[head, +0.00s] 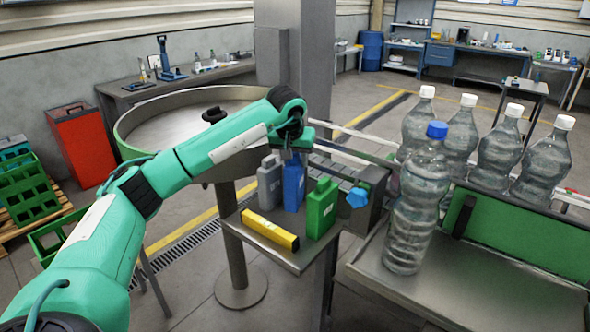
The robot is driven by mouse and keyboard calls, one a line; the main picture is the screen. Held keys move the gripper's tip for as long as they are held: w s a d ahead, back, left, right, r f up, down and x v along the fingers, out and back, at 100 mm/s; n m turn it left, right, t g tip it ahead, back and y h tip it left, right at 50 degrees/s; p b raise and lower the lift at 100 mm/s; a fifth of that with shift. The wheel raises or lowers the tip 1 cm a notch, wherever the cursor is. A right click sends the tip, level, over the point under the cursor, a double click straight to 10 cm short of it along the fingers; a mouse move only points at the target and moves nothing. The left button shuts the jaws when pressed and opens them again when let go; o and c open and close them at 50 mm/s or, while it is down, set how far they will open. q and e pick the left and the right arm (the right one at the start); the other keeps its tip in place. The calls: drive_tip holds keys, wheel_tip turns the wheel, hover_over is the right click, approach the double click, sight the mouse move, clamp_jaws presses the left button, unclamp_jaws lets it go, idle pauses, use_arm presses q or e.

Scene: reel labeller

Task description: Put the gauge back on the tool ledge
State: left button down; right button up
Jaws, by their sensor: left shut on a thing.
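The tool ledge (262,250) is a small grey metal shelf in the middle of the head view. A yellow bar (270,230) with dark ends lies along its front left. A grey canister (270,180), a blue flat piece (293,186) and a green canister (321,208) stand behind it. My left gripper (291,156) points down at the top of the blue piece and appears shut on it. Whether the blue piece's bottom touches the ledge is hard to tell. I cannot tell for certain which piece is the gauge. My right gripper is not in view.
A clear bottle with a blue cap (412,200) stands on the metal table at right, near several white-capped bottles (468,130) and a green panel (520,235). A round metal turntable (165,120) is behind my left arm. A blue star knob (357,197) sticks out right of the ledge.

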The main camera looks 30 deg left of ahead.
use_arm(q)
wheel_tip(320, 180, down, 4)
drive_tip(key=shift+f+p, duration=0.1)
drive_tip(key=shift+p, duration=0.45)
drive_tip(key=shift+f, duration=0.3)
drive_tip(key=c, duration=0.9)
unclamp_jaws()
